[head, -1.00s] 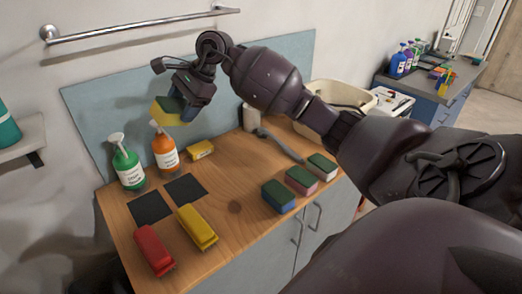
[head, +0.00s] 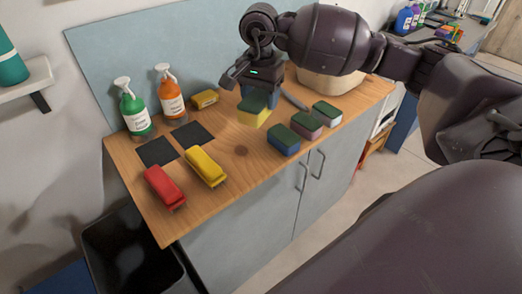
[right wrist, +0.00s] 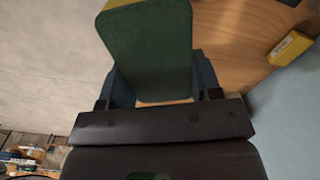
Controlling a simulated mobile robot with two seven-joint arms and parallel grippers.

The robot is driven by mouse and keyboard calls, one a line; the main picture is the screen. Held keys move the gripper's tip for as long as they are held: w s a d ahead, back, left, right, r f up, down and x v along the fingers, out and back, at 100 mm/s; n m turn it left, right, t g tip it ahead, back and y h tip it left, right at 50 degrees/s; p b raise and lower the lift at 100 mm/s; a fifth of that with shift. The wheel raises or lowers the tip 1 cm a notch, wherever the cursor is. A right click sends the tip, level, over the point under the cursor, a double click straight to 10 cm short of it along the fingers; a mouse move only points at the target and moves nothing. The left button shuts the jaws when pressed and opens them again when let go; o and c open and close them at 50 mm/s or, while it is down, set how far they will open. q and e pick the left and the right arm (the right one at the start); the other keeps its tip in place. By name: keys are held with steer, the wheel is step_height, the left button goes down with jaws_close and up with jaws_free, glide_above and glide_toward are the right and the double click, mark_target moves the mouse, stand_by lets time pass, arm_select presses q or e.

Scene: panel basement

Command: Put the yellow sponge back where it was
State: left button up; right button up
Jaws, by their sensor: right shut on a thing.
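The yellow sponge (head: 252,112) has a dark green scouring side and is held by my right gripper (head: 258,95). It is above the wooden counter, behind the row of three sponges. In the right wrist view the green face of the yellow sponge (right wrist: 152,50) fills the space between the fingers. My right gripper points down and is shut on it. The row holds a blue sponge (head: 284,142), a pink sponge (head: 307,126) and a green-topped pale sponge (head: 328,113). My left gripper is not in view.
A small yellow box (head: 205,99) lies at the back.

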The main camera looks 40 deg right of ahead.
step_height(320, 180, down, 16)
steer(key=shift+f, duration=0.2)
stand_by(0.4)
steer(key=o, duration=0.8)
steer(key=shift+f, duration=0.1)
steer(key=shift+o, duration=0.2)
step_height(320, 180, up, 12)
steer(key=shift+r, duration=0.15)
stand_by(0.3)
